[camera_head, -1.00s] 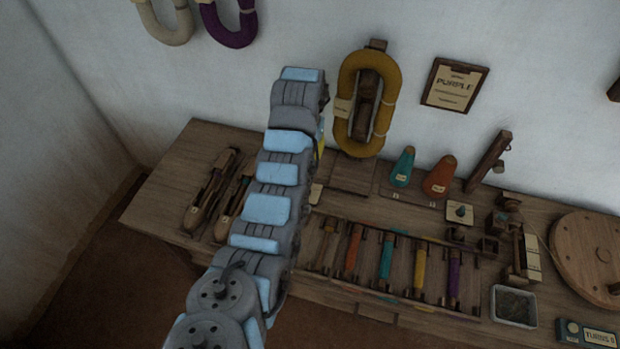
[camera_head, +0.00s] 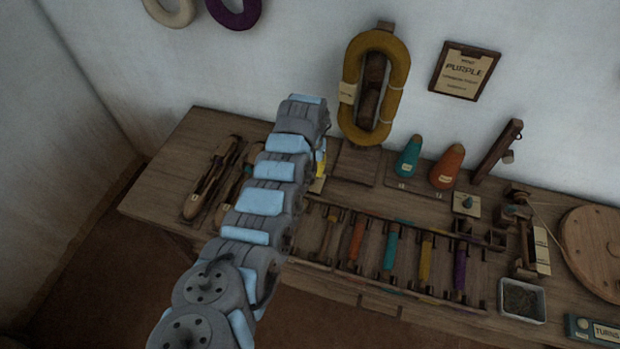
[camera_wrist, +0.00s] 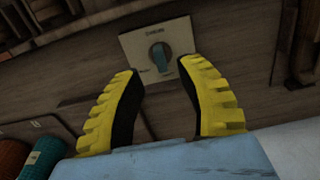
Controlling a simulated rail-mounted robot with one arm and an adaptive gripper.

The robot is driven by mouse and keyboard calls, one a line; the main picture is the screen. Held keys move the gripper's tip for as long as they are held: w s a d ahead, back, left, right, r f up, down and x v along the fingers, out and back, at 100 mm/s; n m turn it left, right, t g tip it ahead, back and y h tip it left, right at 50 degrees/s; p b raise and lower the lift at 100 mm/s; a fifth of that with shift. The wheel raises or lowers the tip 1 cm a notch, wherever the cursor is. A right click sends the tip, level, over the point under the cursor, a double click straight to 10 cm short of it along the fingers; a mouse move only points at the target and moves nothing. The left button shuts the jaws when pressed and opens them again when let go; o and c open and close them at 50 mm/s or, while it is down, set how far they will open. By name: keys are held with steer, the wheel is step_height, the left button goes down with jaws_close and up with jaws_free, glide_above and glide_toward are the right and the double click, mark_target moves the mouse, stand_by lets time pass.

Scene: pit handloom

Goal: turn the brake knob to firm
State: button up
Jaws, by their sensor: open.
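In the wrist view a teal knob (camera_wrist: 160,57) stands on a square pale plate (camera_wrist: 133,42) on the wooden bench. The plate's lettering is too small to read surely. The knob's grip ridge lies nearly up and down in that picture. My gripper (camera_wrist: 158,70) is open and empty. Its two yellow fingers reach toward the knob, with their tips to either side just below it; I cannot tell whether they touch it. In the head view my arm mostly hides the gripper (camera_head: 321,160). A pale plate (camera_head: 317,186) shows partly beside it there.
Teal (camera_head: 408,157) and orange (camera_head: 446,167) cones stand right of my gripper. Another pale plate with a small teal knob (camera_head: 467,203) lies further right. A rack of coloured bobbins (camera_head: 391,250) lies in front. A mustard yarn hank (camera_head: 352,90) hangs behind.

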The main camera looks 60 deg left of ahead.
steer(key=shift+f+b, duration=0.7)
steer(key=shift+f, duration=1.45)
jaws_close()
